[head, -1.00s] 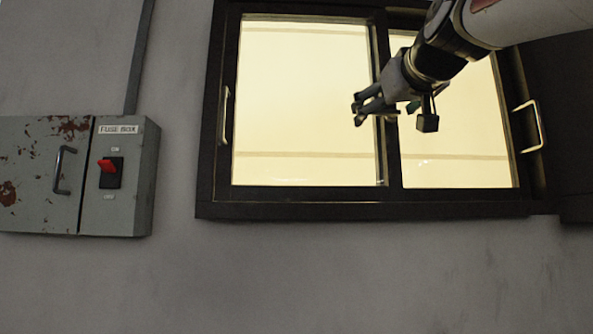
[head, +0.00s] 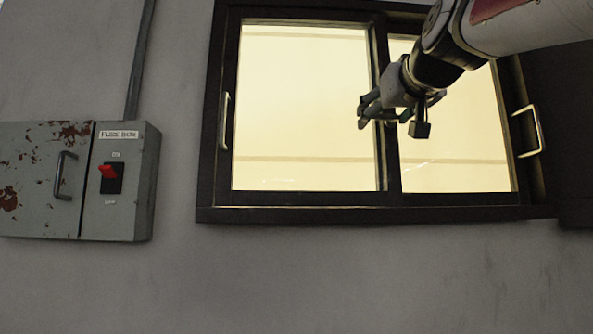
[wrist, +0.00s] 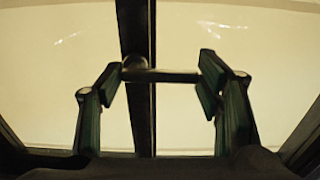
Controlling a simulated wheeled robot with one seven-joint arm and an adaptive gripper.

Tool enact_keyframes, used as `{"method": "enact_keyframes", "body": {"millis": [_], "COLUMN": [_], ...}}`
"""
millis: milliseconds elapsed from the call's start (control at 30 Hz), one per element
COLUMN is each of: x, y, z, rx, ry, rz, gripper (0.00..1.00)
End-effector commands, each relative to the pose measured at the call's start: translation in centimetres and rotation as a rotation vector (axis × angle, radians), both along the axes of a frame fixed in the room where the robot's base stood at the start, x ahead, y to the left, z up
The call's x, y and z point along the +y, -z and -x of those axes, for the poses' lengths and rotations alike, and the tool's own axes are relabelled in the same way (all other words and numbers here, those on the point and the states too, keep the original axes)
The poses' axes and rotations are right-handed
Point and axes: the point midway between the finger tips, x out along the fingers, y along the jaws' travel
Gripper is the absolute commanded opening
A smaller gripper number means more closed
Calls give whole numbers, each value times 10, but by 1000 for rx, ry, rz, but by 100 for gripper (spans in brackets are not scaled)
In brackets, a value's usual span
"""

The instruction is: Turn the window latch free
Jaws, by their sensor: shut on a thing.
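The window latch (wrist: 168,76) is a dark bar lying level across the window's middle upright in the wrist view, with a round pivot at its left end. My gripper (wrist: 160,82) has one finger at each end of this bar and is shut on it. In the head view my gripper (head: 389,116) is in front of the middle upright of the window (head: 300,205) and hides the latch. The window has a dark frame with two bright panes, and both panes are in place.
A metal handle (head: 225,121) is on the window's left side and another handle (head: 540,131) on its right. A grey fuse box (head: 125,215) with a red switch (head: 107,171) hangs on the wall at left. The wall below the window is bare.

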Motion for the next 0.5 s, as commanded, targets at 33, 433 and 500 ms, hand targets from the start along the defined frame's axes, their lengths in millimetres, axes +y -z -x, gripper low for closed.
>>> {"method": "enact_keyframes", "body": {"millis": [33, 433, 500], "x": [1, 1, 1], "y": [-3, -6, -6], "z": [0, 1, 1], "rx": [-6, -15, -14], "ry": [-2, 0, 0], "rz": [-17, -28, -27], "gripper": [32, 80, 80]}}
